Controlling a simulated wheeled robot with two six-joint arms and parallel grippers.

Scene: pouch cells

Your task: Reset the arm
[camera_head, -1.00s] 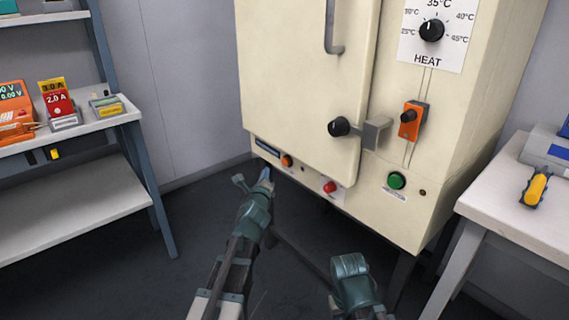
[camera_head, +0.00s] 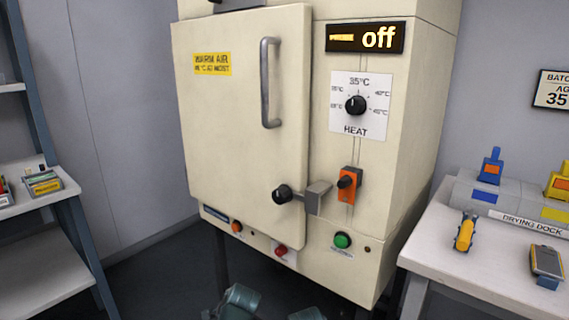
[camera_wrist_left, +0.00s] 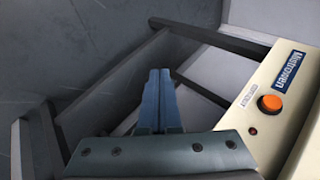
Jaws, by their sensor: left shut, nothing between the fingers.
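In the left wrist view my left gripper (camera_wrist_left: 158,98) is shut, its two blue fingers together with nothing between them. It points past the oven's lower front, beside the orange button (camera_wrist_left: 270,103) and the name label. In the head view a teal part of my left arm shows at the bottom edge, and its fingers are out of that view. A second teal arm part shows at the bottom edge to its right; no right gripper fingers show. The cream oven (camera_head: 230,130) has its door closed, and its display (camera_head: 365,38) reads "off".
A table (camera_head: 460,270) at the right holds a drying dock (camera_head: 530,222), a yellow tool (camera_head: 465,232) and a grey-yellow device (camera_head: 546,263). A shelf (camera_head: 50,275) stands at the left.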

